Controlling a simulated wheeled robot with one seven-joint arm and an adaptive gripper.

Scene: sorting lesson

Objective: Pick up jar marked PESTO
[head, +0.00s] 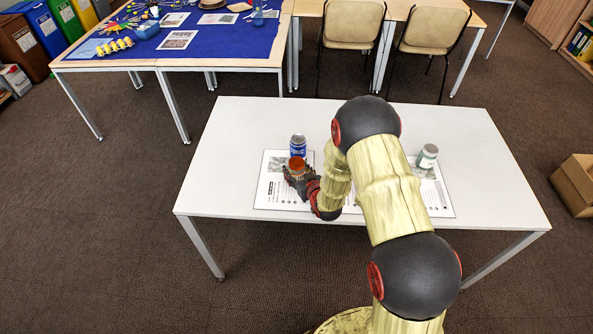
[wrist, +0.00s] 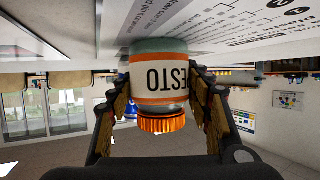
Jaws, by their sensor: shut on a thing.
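The jar marked PESTO (wrist: 160,78) has an orange lid, and its pale label reads "ESTO" in the wrist view, which is upside down. In the head view the jar (head: 297,164) shows its orange lid upward, over the left printed sheet. My gripper (wrist: 158,85) is shut on the jar, with one finger on each side of its body. In the head view my gripper (head: 298,176) covers most of the jar. The jar looks upright; I cannot tell whether its base touches the table.
A blue can (head: 298,146) stands just behind the jar. A pale jar with a green label (head: 427,156) stands at the right of the white table (head: 250,118). My arm crosses the table's middle. A cardboard box (head: 573,185) is on the floor at right.

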